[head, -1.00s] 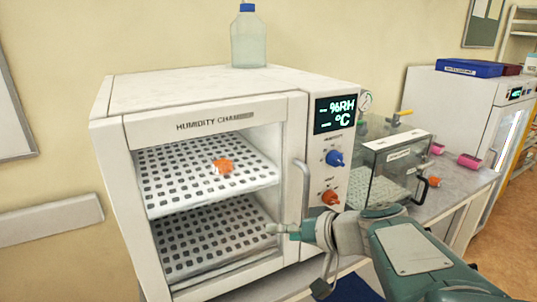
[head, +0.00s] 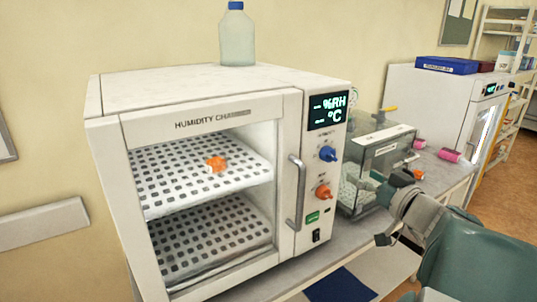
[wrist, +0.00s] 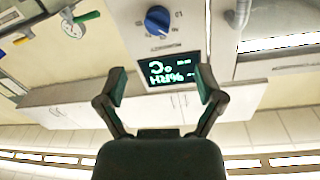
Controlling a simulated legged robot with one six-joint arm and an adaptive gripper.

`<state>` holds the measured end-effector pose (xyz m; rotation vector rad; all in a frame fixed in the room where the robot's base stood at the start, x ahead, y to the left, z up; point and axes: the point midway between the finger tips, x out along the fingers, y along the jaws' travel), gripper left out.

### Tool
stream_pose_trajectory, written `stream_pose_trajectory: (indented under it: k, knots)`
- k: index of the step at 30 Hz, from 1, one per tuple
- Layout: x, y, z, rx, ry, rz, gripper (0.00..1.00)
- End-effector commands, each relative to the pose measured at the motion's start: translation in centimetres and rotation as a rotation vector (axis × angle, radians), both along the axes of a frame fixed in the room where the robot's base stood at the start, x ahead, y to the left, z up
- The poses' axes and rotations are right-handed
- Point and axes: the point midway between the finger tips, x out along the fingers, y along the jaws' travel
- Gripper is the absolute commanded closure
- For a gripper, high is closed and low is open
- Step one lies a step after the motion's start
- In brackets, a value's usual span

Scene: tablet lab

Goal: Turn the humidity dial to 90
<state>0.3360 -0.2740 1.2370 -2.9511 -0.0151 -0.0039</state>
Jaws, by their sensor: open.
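The humidity chamber (head: 205,85) is a white cabinet with a dark display (head: 328,110) reading "-- %RH" and "-- °C". The blue humidity dial (head: 328,154) is below the display, above an orange dial (head: 323,192). In the wrist view, which is upside down, the blue dial (wrist: 157,19) and the lit display (wrist: 165,69) appear beyond my gripper (wrist: 162,84). Its two fingers are spread wide with nothing between them. In the head view my gripper is right of the panel, partly hidden by my wrist, apart from the dial.
A vertical door handle (head: 296,192) stands out left of the dials. A green switch (head: 312,217) and a black switch (head: 316,236) are below them. A clear box (head: 385,145) stands right of the chamber. A bottle (head: 237,38) stands on top.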

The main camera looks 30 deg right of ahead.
Motion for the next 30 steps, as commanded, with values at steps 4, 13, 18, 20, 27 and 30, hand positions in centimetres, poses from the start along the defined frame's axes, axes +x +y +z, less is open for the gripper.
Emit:
stream_pose_trajectory:
  k: [4,13,18,20,27,30]
  knots:
    - [2.1,0.0,-0.1,0.003,0.002,0.007,0.14]
    - [7.6,0.2,-0.2,0.004,0.004,0.009,0.14]
    - [9.7,0.2,-0.1,0.003,0.004,0.006,0.14]
    - [10.1,0.2,-0.1,0.003,0.003,0.005,0.14]
    - [10.5,0.1,-0.1,0.004,0.003,0.004,0.14]
    - [10.5,0.1,-0.1,0.004,0.003,0.004,0.18]
